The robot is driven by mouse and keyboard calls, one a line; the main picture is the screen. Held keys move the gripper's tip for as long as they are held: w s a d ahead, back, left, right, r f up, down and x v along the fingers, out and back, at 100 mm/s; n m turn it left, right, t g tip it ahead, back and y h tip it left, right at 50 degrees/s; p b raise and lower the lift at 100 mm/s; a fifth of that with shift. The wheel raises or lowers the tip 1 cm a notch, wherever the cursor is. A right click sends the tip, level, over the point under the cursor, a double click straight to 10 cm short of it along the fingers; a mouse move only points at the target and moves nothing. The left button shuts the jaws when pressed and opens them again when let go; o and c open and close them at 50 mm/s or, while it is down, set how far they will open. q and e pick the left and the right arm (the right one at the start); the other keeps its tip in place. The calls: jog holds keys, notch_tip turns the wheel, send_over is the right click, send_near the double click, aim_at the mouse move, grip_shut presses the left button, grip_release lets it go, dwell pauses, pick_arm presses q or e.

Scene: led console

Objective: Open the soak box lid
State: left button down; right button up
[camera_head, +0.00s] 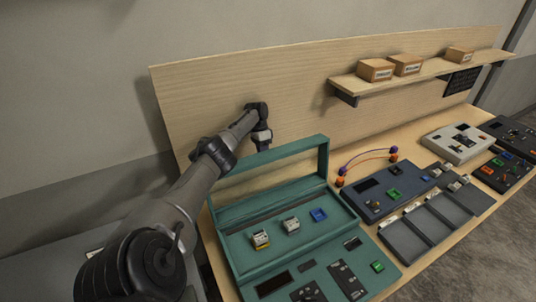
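The soak box (240,270) is a teal case at the front left of the bench. Its lid (324,158), a teal frame with a see-through middle, stands raised at the back edge of the box. Inside the box are two small pale modules (291,225) (260,239) and a blue one (318,214). My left gripper (263,145) is at the upper edge of the lid, left of its middle. Its fingertips are small and partly hidden, so I cannot tell whether they are open or touch the lid. My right gripper is not in view.
A wooden backboard (200,95) rises behind the box, with a shelf (430,70) holding three small boxes on the right. A dark blue console (385,190) with cables, grey trays (428,222) and a light console (459,142) stand to the right.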

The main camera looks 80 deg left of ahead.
pick_arm(q)
jog(key=shift+s+f, duration=0.15)
jog(key=shift+f, duration=0.4)
jog(key=c, duration=1.1)
grip_release()
jog(key=shift+s+r, duration=0.1)
jog(key=shift+s, duration=0.05)
jog(key=shift+c, duration=0.2)
jog(key=shift+r, duration=0.15)
jog(key=shift+r, duration=0.3)
notch_tip(320, 180, up, 4)
jog(key=shift+f, duration=0.15)
jog(key=w+d+r, duration=0.4)
jog(key=d, duration=0.1)
jog(key=w+d+r, duration=0.1)
jog(key=w+d, duration=0.1)
jog(key=d, duration=0.1)
jog(key=shift+w+r, duration=0.2)
jog(key=shift+r, duration=0.2)
jog(key=shift+w+d+r, duration=0.4)
jog(key=shift+d, duration=0.2)
